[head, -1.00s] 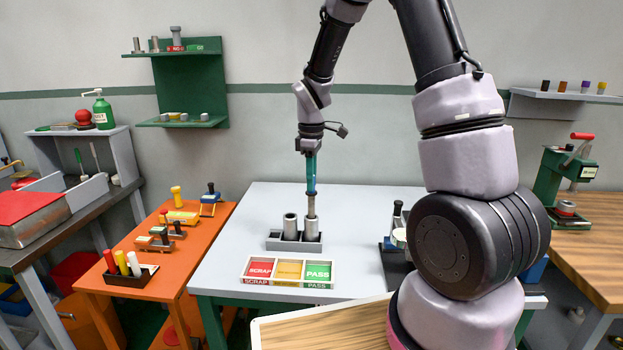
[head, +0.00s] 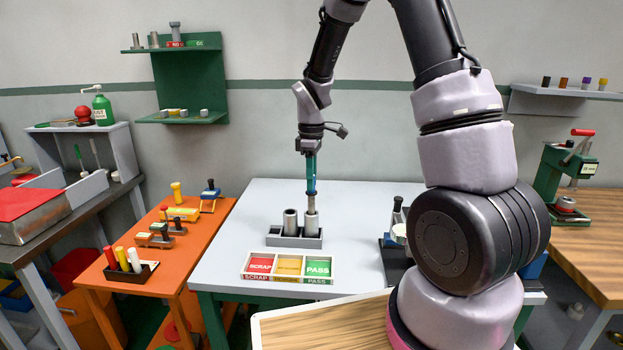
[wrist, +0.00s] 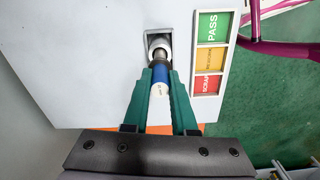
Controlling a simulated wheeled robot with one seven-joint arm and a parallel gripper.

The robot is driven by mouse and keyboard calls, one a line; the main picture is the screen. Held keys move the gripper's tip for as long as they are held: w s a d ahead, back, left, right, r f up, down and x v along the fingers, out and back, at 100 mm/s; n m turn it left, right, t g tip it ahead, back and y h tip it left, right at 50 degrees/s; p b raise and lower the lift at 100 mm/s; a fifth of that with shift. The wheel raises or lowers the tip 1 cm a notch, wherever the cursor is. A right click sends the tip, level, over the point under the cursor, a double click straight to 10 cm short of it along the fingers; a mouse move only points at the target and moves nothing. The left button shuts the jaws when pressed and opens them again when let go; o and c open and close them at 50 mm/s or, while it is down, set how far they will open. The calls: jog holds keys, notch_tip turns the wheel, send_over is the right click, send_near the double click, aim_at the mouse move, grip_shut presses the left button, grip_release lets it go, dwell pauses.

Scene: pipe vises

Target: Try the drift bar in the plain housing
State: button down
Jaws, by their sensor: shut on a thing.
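My gripper (head: 311,182) has green fingers closed around the drift bar, a slim upright metal bar (head: 311,203) with a blue grip. In the wrist view the blue part of the bar (wrist: 162,76) sits between the fingertips. Two grey cylindrical housings stand side by side in a grey holder (head: 283,242): a left one (head: 290,224) and a right one (head: 312,226). The bar stands over the right housing, its lower end at or in the mouth; I cannot tell how deep. I cannot tell which housing is plain.
A tray (head: 289,268) with red SCRAP, yellow and green PASS sections lies in front of the holder. A dark fixture (head: 394,225) stands to the right, partly behind my arm. The pale table (head: 230,235) is clear to the left and behind.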

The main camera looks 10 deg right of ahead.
jog(key=shift+f, duration=0.2)
dwell(0.4)
jog(key=c, duration=1)
grip_release()
jog(key=shift+c, duration=0.2)
